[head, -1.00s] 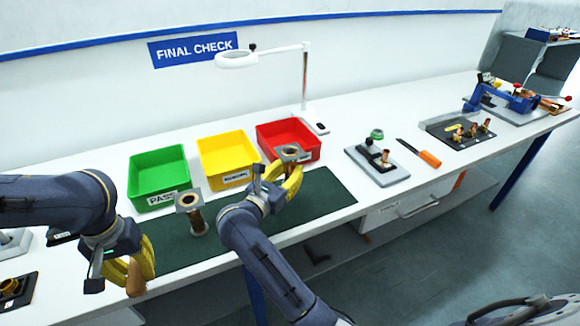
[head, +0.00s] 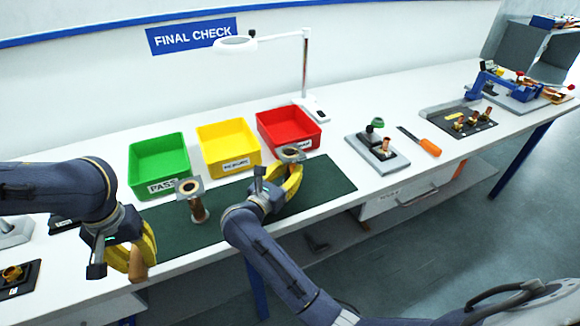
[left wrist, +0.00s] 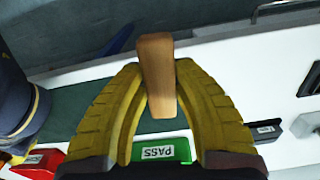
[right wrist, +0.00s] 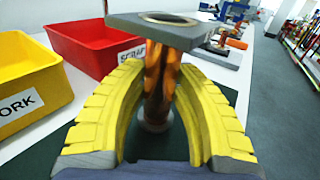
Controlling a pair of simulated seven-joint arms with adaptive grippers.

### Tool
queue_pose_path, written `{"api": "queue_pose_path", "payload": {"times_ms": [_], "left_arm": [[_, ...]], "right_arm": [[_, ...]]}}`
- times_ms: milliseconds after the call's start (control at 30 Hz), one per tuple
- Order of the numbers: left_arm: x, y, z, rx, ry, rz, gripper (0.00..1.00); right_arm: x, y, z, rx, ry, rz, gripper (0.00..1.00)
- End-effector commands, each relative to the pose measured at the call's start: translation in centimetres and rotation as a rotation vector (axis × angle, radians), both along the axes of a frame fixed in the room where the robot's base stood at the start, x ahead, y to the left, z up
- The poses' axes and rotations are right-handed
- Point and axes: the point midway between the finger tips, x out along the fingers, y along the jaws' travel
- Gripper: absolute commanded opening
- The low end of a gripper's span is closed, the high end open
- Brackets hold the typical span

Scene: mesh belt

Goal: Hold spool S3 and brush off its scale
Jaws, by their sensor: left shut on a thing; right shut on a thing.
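My left gripper (head: 143,256) is shut on a brown wooden piece, seemingly the brush's handle (head: 138,264); no bristles show. It is held over the front left of the bench, and the handle stands between the yellow fingers in the left wrist view (left wrist: 157,75). My right gripper (head: 288,182) is shut around the copper-coloured shaft of a spool (right wrist: 160,80), whose grey square top flange (head: 291,154) is uppermost. The spool is upright over the green mat. A second spool (head: 198,207) stands upright on the mat between the grippers. I can read no S3 mark or scale on either.
Green PASS (head: 160,183), yellow REWORK (head: 232,163) and red SCRAP (head: 290,115) bins line the back of the mat (head: 325,180). A lamp (head: 305,70) stands behind. A grey fixture (head: 380,155) and an orange-handled tool (head: 428,147) are to the right.

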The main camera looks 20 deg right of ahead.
Motion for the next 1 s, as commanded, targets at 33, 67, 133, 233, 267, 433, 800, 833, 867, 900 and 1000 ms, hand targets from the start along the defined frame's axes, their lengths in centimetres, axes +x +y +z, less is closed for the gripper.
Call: {"api": "queue_pose_path", "payload": {"times_ms": [33,67,133,233,267,433,800,833,867,900,1000], "left_arm": [[0.01,0.0,0.01,0.0,0.0,0.0,0.0],[0.01,0.0,0.01,0.0,0.0,0.0,0.0],[0.01,0.0,0.01,0.0,0.0,0.0,0.0],[0.01,0.0,0.01,0.0,0.0,0.0,0.0],[0.01,0.0,0.01,0.0,0.0,0.0,0.0],[0.01,0.0,0.01,0.0,0.0,0.0,0.0],[0.01,-0.01,0.01,0.0,0.0,0.0,0.0],[0.01,-0.01,0.01,0.0,0.0,0.0,0.0],[0.01,-0.01,0.01,0.0,0.0,0.0,0.0],[0.01,-0.01,0.01,0.0,0.0,0.0,0.0],[0.01,-0.01,0.01,0.0,0.0,0.0,0.0]], "right_arm": [[0.01,0.0,-0.03,-0.002,-0.002,0.0,0.0],[0.01,-0.01,-0.11,-0.002,-0.003,0.0,0.0],[0.0,-0.01,-0.24,-0.002,-0.003,0.0,0.0],[0.0,-0.01,-0.33,-0.002,-0.003,0.0,0.0],[0.0,-0.01,-0.34,-0.002,-0.003,0.0,0.0],[0.0,-0.01,-0.34,-0.002,-0.003,0.0,0.0],[0.0,-0.03,-0.47,-0.002,-0.003,0.0,0.0],[0.0,-0.03,-0.5,-0.002,-0.003,0.0,0.0],[0.0,-0.04,-0.53,-0.002,-0.003,0.0,0.0],[0.0,-0.04,-0.57,-0.002,-0.002,0.0,0.0],[0.0,-0.04,-0.69,-0.002,-0.002,0.0,0.0]]}}
